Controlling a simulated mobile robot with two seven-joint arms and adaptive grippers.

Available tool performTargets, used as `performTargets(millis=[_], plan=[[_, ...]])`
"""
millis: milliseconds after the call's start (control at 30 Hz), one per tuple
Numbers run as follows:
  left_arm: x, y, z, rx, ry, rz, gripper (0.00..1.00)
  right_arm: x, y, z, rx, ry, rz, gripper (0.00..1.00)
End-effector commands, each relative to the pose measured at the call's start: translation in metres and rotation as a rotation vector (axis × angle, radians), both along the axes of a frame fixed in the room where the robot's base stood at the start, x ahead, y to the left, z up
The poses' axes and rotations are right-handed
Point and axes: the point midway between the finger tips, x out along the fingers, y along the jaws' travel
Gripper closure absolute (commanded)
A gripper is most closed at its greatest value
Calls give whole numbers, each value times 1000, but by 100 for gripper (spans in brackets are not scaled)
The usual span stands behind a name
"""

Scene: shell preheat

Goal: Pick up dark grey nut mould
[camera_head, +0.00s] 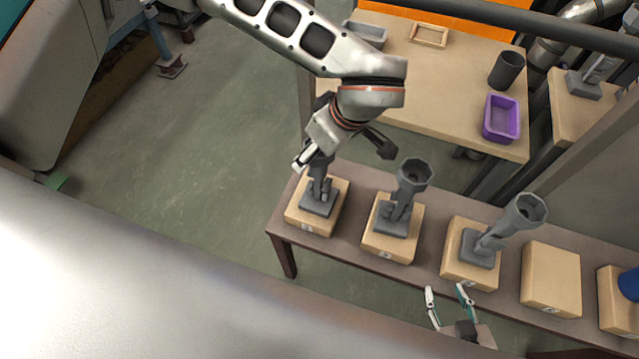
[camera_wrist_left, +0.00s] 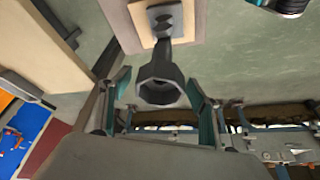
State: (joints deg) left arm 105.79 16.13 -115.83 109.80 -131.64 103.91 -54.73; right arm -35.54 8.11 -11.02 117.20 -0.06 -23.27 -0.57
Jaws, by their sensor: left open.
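Three dark grey moulds with hollow cup tops stand on wooden blocks. The first mould (camera_head: 318,199) is on the leftmost block, and my left gripper hides its top in the head view. The second mould (camera_head: 397,208) and third mould (camera_head: 497,236) stand to its right. My left gripper (camera_head: 343,153) is open above the first block. In the left wrist view a dark grey nut mould's angular cup (camera_wrist_left: 160,86) shows between its teal fingers, with gaps on both sides. My right gripper (camera_head: 447,291) is open and empty at the bench's near edge.
The narrow bench (camera_head: 286,228) also carries an empty block (camera_head: 551,278) and a block with a blue thing at the right. A farther table (camera_head: 440,105) holds a purple tray (camera_head: 501,118), a dark cup (camera_head: 506,70) and a wooden frame. Open floor lies left.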

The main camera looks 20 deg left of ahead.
Motion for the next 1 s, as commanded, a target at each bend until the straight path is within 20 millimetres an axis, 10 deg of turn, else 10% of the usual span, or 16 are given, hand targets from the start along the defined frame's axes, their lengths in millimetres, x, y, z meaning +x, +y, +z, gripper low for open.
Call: performTargets(millis=[200, 467, 1000], plan=[[0, 0, 0, -1, -2, -1, 38, 3, 0, 3, 0, -8, -1, 60], [0, 0, 0, 0, -1, 0, 100, 3, 0, 4, 1, -9, -1, 60], [2, 0, 22, -2, -7, 0, 100, 5, 0, 8, 4, -14, -2, 60]])
